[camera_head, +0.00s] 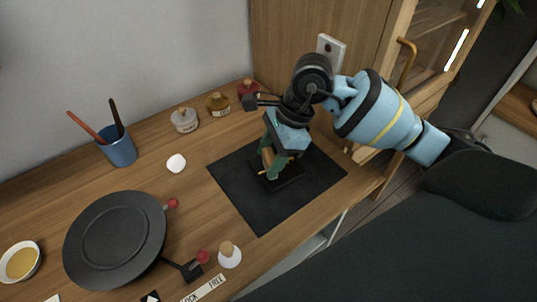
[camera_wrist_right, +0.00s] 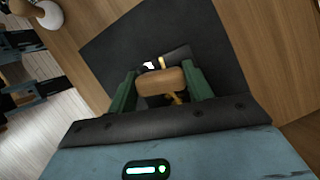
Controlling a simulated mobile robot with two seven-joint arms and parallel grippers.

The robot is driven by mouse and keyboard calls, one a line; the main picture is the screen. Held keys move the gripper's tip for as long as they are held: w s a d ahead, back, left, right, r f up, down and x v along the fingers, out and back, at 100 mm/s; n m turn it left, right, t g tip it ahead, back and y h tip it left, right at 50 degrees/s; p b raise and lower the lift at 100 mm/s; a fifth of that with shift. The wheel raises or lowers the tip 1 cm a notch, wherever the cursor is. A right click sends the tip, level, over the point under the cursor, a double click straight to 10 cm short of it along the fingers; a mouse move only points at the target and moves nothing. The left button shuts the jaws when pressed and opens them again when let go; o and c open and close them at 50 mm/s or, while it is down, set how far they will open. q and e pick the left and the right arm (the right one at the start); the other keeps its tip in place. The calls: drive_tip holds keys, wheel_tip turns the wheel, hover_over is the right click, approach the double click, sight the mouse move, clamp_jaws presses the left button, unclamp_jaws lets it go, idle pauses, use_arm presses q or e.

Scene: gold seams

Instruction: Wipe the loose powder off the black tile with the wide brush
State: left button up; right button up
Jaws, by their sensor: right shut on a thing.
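My right gripper (camera_head: 269,163) reaches down over the dark mat and is shut on the brush's light wooden handle (camera_head: 266,157). In the right wrist view the handle (camera_wrist_right: 162,81) sits between the green fingers. The bristles are hidden below it. The black tile (camera_head: 291,183) lies on the mat under the gripper, partly covered by it. In the right wrist view part of the tile (camera_wrist_right: 178,54) shows beyond the handle, with a small pale patch and gold-coloured bits near it. I cannot tell how much of this is powder.
The dark mat (camera_head: 236,190) has bare room around the tile. A black round plate (camera_head: 115,238) with red knobs stands at left. A blue cup (camera_head: 118,151) with brushes, small jars (camera_head: 184,120) and a white wood-topped piece (camera_head: 230,256) stand nearby. A cabinet rises behind.

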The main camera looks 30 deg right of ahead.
drive_tip(key=shift+w+d, duration=0.5)
drive_tip(key=shift+d, duration=0.05)
use_arm(q)
drive_tip(key=shift+s+f, duration=0.3)
drive_tip(key=shift+s, duration=0.25)
use_arm(e)
drive_tip(key=shift+d, duration=0.1)
drive_tip(key=shift+d, duration=0.1)
drive_tip(key=shift+s+d, duration=0.45)
drive_tip(key=shift+d, duration=0.05)
use_arm(q)
drive_tip(key=shift+w, duration=0.3)
use_arm(e)
drive_tip(key=shift+s+d, duration=0.1)
drive_tip(key=shift+d, duration=0.05)
drive_tip(key=shift+w+d+b, duration=0.4)
drive_tip(key=shift+w+d, duration=0.25)
drive_tip(key=shift+d, duration=0.1)
use_arm(q)
drive_tip(key=shift+s+f, duration=0.2)
drive_tip(key=shift+f, duration=0.05)
drive_tip(key=shift+s, duration=0.25)
